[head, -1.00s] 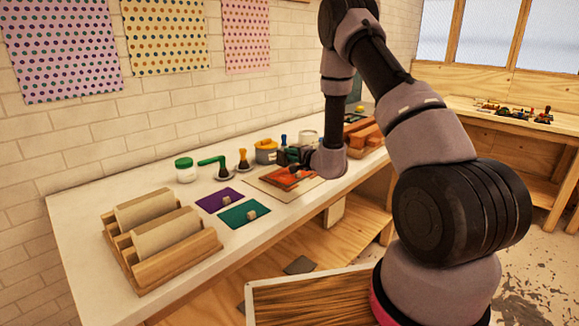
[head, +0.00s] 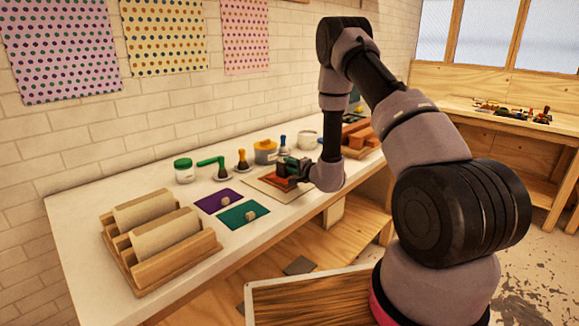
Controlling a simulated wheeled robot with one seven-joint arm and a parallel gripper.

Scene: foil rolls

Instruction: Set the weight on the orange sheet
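The orange sheet (head: 277,182) lies on a pale tan board on the white table. My gripper (head: 287,171) is low over the sheet's far right part and hides some of it. Its fingers are dark and small here, so I cannot tell whether they are open or shut, or whether a weight is between them.
A wooden rack (head: 160,252) with pale rolls stands at the near left. Reddish blocks (head: 360,137) stand at the right.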

